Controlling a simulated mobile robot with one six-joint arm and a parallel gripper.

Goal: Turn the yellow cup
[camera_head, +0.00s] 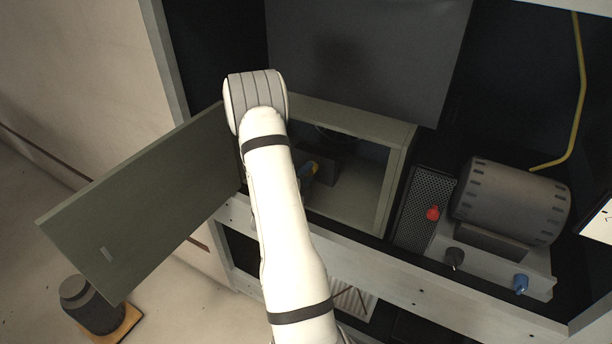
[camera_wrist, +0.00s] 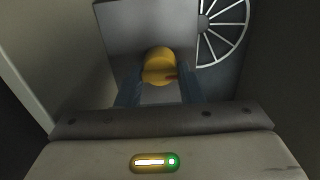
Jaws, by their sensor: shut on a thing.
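The yellow cup (camera_wrist: 158,66) is a round yellow knob-like piece on the front of a grey box (camera_wrist: 124,28), seen in the wrist view. A small reddish mark shows on its lower right. My gripper (camera_wrist: 158,80) has its two blue fingers on either side of the cup and is shut on it. My arm hides most of the gripper there.
The compartment (camera_head: 398,190) has a green-grey frame, and its door (camera_head: 150,195) stands open at left. A spoked wheel (camera_wrist: 222,28) is right of the box. A grey cylinder (camera_head: 511,200), red knob (camera_head: 433,213), black knob (camera_head: 453,256) and blue knob (camera_head: 520,283) are farther right.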

